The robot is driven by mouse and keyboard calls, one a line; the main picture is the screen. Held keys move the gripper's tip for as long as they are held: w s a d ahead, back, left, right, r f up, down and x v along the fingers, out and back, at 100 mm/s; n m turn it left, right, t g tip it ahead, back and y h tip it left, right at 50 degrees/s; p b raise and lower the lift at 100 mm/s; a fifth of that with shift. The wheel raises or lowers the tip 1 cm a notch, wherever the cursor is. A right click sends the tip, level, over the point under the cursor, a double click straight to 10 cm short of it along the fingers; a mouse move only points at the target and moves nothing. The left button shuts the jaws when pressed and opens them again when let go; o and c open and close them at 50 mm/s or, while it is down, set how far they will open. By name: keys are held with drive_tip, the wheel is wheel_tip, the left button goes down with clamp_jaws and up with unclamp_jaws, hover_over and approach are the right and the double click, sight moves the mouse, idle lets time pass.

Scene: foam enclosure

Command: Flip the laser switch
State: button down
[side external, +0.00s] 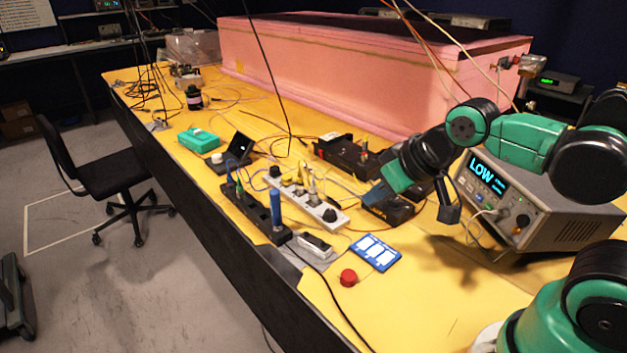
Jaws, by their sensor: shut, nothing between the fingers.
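I cannot tell for certain which part is the laser switch. A grey bench instrument (550,200) at the right has a lit display (482,172) reading "LOW", with small buttons and knobs on its front panel. A low black box (392,211) with orange markings lies on the yellow table left of it. My gripper (374,194) is shut and empty, pointing down and left just above this black box. Whether it touches the box is unclear. The gripper and wrist hide part of the box and the table behind.
The yellow table (450,310) holds a white power strip (322,212), a black power strip (250,214), a blue-and-white card (375,253) and a red button (348,277). A pink foam enclosure (340,85) stands behind. Cables cross the middle.

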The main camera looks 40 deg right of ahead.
drive_tip(key=w+d+r+m+g+h, duration=0.1)
drive_tip(key=w+d+m+g, duration=0.4)
drive_tip(key=m, duration=0.4)
drive_tip(key=w+d+r+m+g+h, duration=0.1)
drive_tip(key=w+d+r+m+g, duration=0.1)
drive_tip(key=w+d+m, duration=0.55)
drive_tip(key=shift+m, duration=0.65)
drive_tip(key=d+f, duration=0.1)
drive_tip(key=f, duration=0.3)
drive_tip(key=s+d+f, duration=0.1)
drive_tip(key=f, duration=0.3)
drive_tip(key=s+f, duration=0.1)
drive_tip(key=f, duration=0.4)
drive_tip(key=shift+d, duration=0.4)
